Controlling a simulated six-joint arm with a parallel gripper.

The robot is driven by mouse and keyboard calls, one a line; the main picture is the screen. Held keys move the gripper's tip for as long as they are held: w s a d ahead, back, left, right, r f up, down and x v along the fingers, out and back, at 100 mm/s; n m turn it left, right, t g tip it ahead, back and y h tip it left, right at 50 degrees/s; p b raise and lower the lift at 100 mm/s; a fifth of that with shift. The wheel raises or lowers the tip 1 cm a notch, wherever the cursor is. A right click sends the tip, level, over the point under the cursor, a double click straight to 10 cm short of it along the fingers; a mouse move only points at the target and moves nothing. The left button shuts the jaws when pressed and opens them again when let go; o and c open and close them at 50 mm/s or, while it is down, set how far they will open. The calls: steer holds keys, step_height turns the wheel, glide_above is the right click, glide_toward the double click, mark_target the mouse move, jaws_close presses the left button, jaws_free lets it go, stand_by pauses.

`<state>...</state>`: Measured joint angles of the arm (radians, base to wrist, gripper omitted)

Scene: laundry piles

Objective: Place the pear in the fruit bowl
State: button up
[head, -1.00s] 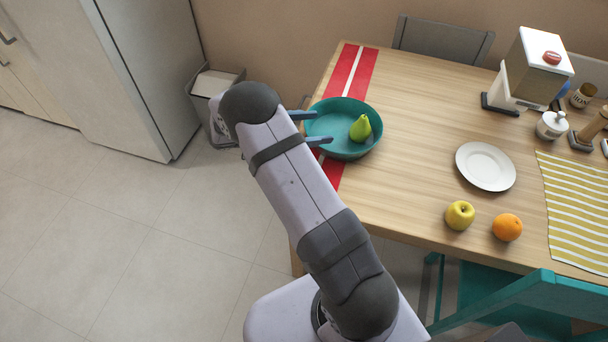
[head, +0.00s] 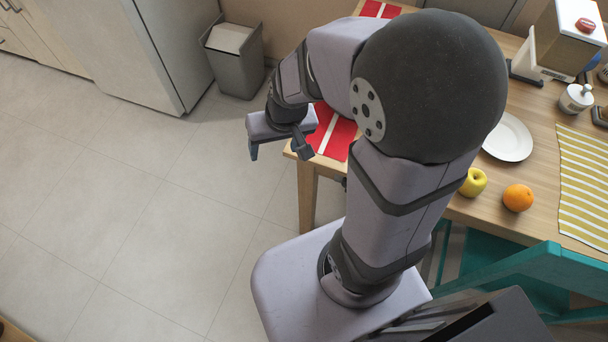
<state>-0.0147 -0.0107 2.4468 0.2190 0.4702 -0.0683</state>
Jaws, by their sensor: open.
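My gripper (head: 279,156) hangs open, its two fingers apart and nothing between them. It is over the floor, just off the left end of the wooden table (head: 540,130). The pear and the teal fruit bowl are not visible now; my raised arm covers the part of the table where they showed earlier.
A red runner with a white stripe (head: 342,141) shows at the table's left end. A white plate (head: 510,138), a yellow apple (head: 473,182) and an orange (head: 517,197) are on the right. A grey bin (head: 232,68) stands by the fridge (head: 150,50). The floor at left is clear.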

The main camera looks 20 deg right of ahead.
steer(key=s+d+n+g+h, duration=0.1)
steer(key=s+d+g, duration=0.1)
steer(key=s, duration=0.7)
steer(key=shift+s+d+f+g, duration=0.2)
steer(key=shift+s+d+g, duration=0.1)
steer(key=shift+d+g, duration=0.15)
steer(key=shift+r, duration=0.1)
step_height(320, 180, up, 8)
steer(key=p, duration=0.8)
